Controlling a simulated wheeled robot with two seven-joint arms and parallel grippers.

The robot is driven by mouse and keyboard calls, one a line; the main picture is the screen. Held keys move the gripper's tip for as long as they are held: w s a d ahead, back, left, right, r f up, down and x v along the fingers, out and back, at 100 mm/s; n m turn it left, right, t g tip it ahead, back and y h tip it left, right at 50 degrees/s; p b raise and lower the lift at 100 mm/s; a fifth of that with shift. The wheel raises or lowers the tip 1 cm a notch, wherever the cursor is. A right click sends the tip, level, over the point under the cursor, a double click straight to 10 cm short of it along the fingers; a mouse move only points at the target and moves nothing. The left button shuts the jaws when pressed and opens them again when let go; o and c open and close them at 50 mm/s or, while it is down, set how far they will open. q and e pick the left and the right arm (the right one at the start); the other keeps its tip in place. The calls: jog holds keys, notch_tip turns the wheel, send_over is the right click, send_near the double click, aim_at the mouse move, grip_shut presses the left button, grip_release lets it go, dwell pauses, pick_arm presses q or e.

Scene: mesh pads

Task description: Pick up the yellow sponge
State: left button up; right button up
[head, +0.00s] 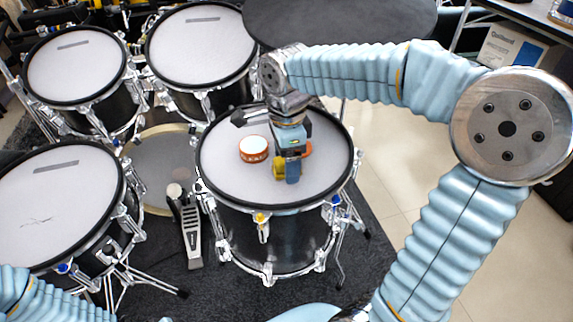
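A small yellow thing (279,168), which looks like the yellow sponge, is on the white head of the front right drum (230,180). It is partly hidden by my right gripper (291,165), which comes down over it from the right arm. The gripper's fingers overlap the yellow thing in the picture; I cannot tell whether they touch it or how far apart they are. Only a piece of my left arm shows at the bottom left; its gripper is out of view.
A round white-topped thing with an orange-red side (253,149) is left of my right gripper. An orange piece (307,149) shows just right of it. Other drums (75,65) stand to the left and back. A dark round pad (335,18) is behind.

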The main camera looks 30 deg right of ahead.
jog(key=c, duration=1.1)
jog(key=shift+r, duration=0.15)
jog(key=shift+c, duration=0.2)
